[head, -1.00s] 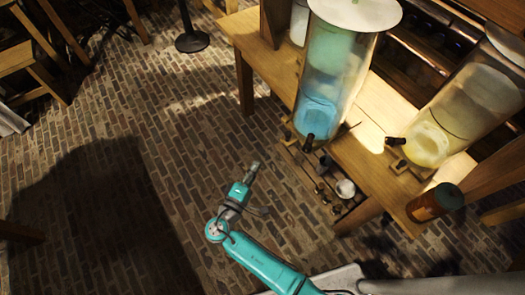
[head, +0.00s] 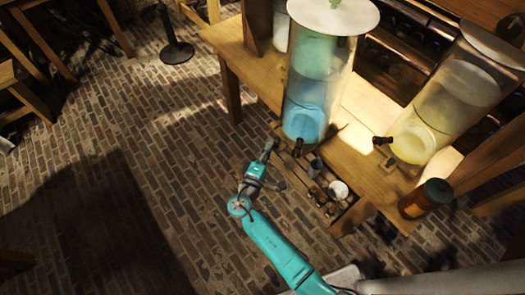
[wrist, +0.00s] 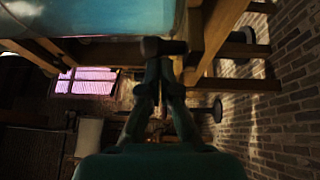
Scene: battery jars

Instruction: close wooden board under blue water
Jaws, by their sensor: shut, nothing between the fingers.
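The blue-water jar (head: 305,110) is a tall clear cylinder with a pale lid, standing on the wooden table. A slatted wooden board (head: 324,206) sticks out low beneath the table edge under that jar, with small containers and a white cup (head: 338,190) on it. My gripper (head: 268,148) is shut and empty, left of the board and just in front of the table edge. It looks apart from the board, though the exact gap is unclear. In the wrist view my shut fingers (wrist: 162,62) point towards dark wooden table framing, with the blue jar (wrist: 100,18) at upper left.
A yellow-liquid jar (head: 440,105) and an amber bottle (head: 425,198) stand on the table (head: 385,185) to the right. A table leg (head: 230,92) is at left. The brick floor (head: 150,150) left of my arm is clear.

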